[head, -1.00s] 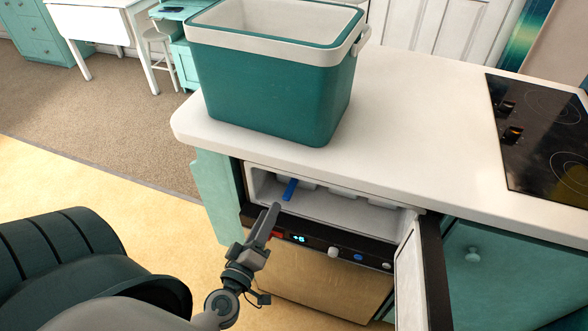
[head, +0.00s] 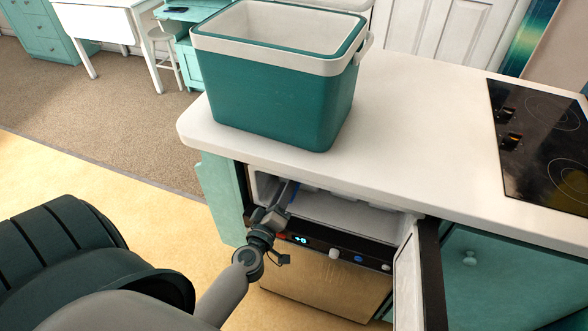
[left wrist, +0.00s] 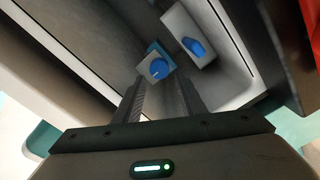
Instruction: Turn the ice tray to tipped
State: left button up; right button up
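The open freezer compartment (head: 350,214) sits under the counter. In the left wrist view, a blue knob (left wrist: 158,68) on a small grey-blue block is just ahead of my fingertips, roughly between them. A second blue knob (left wrist: 193,46) sits on a pale block beside it. I cannot tell for sure which belongs to the ice tray, and the tray body is not clearly visible. My left gripper (head: 279,204) reaches into the compartment's left side; it also shows in the wrist view (left wrist: 160,88), with its fingers apart and nothing between them. My right gripper is out of view.
The freezer door (head: 410,275) stands open at the compartment's right. A dark control strip (head: 325,252) runs below the opening. The white counter (head: 410,120) overhangs it and bears a teal cooler (head: 270,105) and a black hob (head: 545,150). Floor at left is open.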

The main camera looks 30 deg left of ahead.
pick_arm(q)
jog(key=x, duration=0.6)
jog(key=shift+w, duration=0.3)
jog(key=c, duration=0.8)
